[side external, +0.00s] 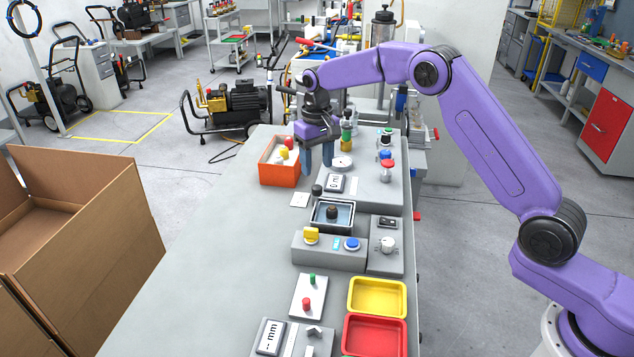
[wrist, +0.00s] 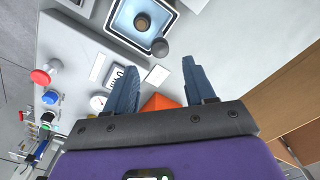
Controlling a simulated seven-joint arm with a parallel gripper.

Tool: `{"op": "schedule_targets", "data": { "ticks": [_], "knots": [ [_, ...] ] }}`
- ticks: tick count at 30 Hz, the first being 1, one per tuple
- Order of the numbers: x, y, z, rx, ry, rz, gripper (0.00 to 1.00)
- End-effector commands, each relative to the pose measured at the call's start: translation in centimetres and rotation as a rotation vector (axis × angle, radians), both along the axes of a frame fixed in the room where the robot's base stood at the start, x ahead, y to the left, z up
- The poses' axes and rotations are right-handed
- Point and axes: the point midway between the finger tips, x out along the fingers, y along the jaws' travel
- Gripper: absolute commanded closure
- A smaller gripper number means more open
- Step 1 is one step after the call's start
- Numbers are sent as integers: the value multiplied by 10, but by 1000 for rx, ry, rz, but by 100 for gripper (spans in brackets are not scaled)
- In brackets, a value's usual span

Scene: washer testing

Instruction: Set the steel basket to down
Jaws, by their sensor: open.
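The steel basket (side external: 332,214) is a small square metal-rimmed unit with a dark round piece inside, at the middle of the bench. It shows at the top of the wrist view (wrist: 126,26), with a pale blue interior. A dark ball knob (side external: 317,190) stands at its far-left corner; in the wrist view the knob (wrist: 160,47) lies just beyond my fingertips. I cannot tell whether the basket is up or down. My gripper (side external: 318,163) is open, pointing down, above and behind the knob. Its two blue fingers (wrist: 160,66) are apart with nothing between them.
An orange-red bin (side external: 280,174) with small parts stands left of my gripper. A grey panel with a dial and coloured buttons (side external: 387,167) lies to the right. A yellow switch (side external: 311,235) and blue button (side external: 352,244) sit in front. Yellow (side external: 377,313) and red trays are nearer. The bench's left side is clear.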

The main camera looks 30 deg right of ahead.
Motion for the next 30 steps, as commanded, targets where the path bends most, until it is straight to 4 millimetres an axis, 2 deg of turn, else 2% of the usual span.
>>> {"op": "schedule_targets", "data": {
  "ticks": [3, 10, 16, 24, 29, 30],
  "knots": [
    [-1, 0, -23, -1, 5, 0, 46],
    [-1, 0, -54, -1, 3, 0, 46],
    [0, 0, -65, 0, 1, 0, 46],
    [0, 0, -65, 0, 1, 0, 46],
    [0, 0, -65, 0, 0, 0, 98],
    [0, 0, -65, 0, 0, 0, 100]
  ]
}}
